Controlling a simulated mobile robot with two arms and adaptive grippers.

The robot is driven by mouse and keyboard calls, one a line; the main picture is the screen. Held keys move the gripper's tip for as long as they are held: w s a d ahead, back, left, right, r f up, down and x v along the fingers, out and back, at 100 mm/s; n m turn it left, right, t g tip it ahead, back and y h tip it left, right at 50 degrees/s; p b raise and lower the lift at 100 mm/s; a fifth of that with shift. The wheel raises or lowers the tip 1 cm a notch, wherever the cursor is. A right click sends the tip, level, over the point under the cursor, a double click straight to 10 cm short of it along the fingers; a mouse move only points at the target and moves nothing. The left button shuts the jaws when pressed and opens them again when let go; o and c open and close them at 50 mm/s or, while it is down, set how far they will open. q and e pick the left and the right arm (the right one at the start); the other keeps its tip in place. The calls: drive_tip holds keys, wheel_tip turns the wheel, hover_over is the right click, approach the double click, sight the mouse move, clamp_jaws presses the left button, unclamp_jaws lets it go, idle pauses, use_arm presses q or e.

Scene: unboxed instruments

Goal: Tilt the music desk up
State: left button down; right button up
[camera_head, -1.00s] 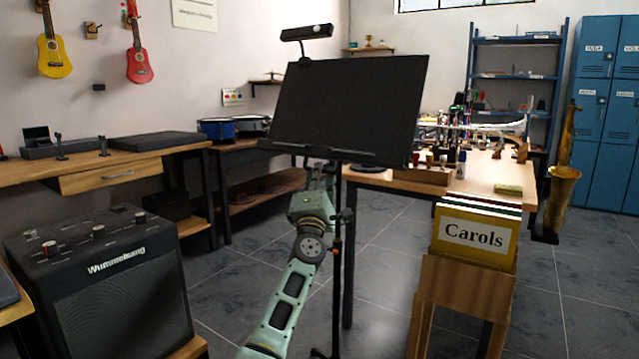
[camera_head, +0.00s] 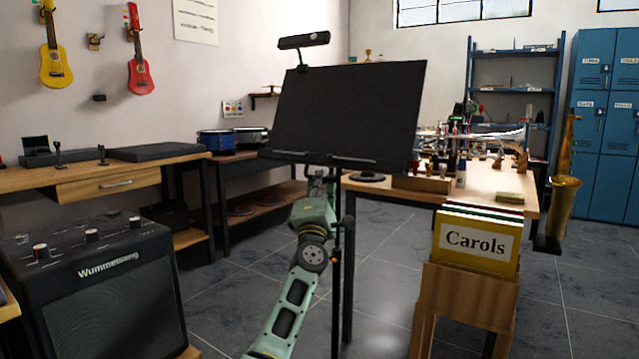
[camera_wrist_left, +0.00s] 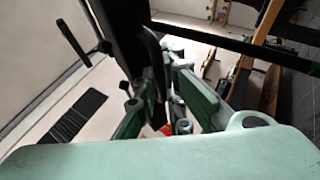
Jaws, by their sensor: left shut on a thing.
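The music desk (camera_head: 350,112) is a broad black panel on a thin stand (camera_head: 337,265), in the middle of the head view. It leans back, with a ledge along its lower edge and a dark bar-shaped lamp clipped on top (camera_head: 304,41). My left gripper (camera_head: 318,176) is at the desk's lower edge, left of the stand pole, and its fingertips are mostly hidden behind the ledge. In the left wrist view, the green fingers (camera_wrist_left: 160,88) are shut on the dark edge of the desk (camera_wrist_left: 122,35). My right gripper is not in view.
A yellow "Carols" folder (camera_head: 474,242) sits in a wooden rack at right. A black amplifier (camera_head: 95,265) stands at left. A table with several small items (camera_head: 510,185) is behind the desk, and a saxophone (camera_head: 563,195) is at far right. Floor shows between them.

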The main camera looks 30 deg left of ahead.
use_arm(q)
drive_tip(key=shift+w+d+f, duration=0.15)
drive_tip(key=shift+w+f, duration=0.05)
drive_tip(key=shift+f, duration=0.45)
drive_tip(key=c, duration=2.1)
unclamp_jaws()
drive_tip(key=shift+w+f, duration=0.1)
drive_tip(key=shift+w, duration=0.05)
drive_tip(key=shift+s+r+v, duration=0.1)
drive_tip(key=shift+r+v, duration=0.05)
drive_tip(key=shift+v, duration=2.8)
drive_tip(key=shift+s+r+v, duration=0.15)
drive_tip(key=shift+v, duration=2.8)
